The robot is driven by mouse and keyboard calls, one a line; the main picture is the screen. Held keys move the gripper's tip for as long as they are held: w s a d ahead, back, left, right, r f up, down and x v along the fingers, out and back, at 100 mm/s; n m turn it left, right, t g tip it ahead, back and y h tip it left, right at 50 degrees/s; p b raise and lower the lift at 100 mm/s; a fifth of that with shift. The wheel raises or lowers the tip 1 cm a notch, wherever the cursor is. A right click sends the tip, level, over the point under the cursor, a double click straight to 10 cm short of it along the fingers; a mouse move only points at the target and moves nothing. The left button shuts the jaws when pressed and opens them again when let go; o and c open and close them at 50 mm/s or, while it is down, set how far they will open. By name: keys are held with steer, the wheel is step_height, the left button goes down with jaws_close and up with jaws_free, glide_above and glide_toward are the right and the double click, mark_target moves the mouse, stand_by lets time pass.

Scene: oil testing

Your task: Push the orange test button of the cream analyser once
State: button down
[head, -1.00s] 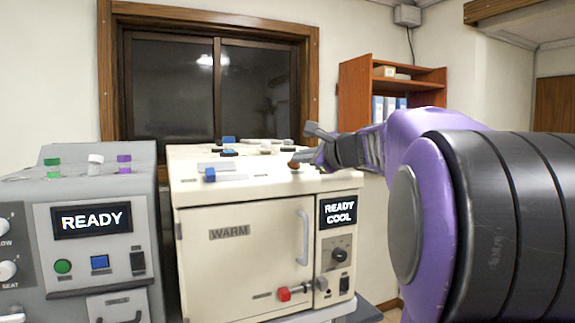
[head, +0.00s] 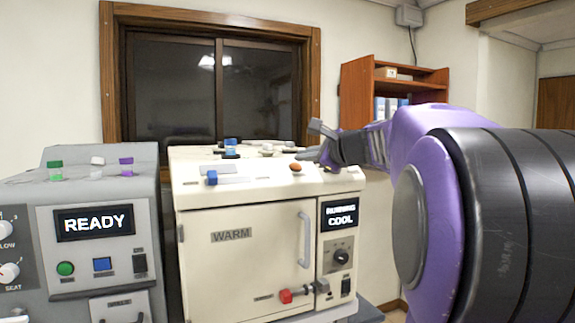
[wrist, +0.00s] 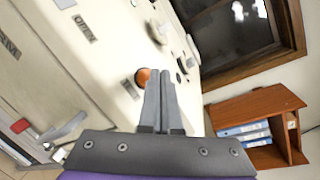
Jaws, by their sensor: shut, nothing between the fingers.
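The cream analyser (head: 250,255) stands in the middle of the head view, with a WARM label on its closed door. Its small screen (head: 339,214) reads RUNNING COOL. The orange test button (head: 295,167) is on its top, near the front right. It also shows in the wrist view (wrist: 142,76), partly hidden behind the fingers. My gripper (head: 305,156) is shut and empty, just above and to the right of the button in the head view. In the wrist view the fingers (wrist: 161,80) lie side by side, tips past the button; I see a gap from it in the head view.
A grey machine (head: 90,220) with a READY screen stands at the left. Several knobs and a blue switch (head: 212,178) are on the analyser's top. A red-tipped latch (head: 285,296) sticks out in front. A window and a wooden shelf (head: 355,95) are behind.

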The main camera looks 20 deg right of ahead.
steer(key=s+r+p, duration=0.1)
steer(key=r, duration=0.1)
steer(key=s+r+p, duration=0.1)
steer(key=s+r, duration=0.1)
stand_by(0.6)
stand_by(0.4)
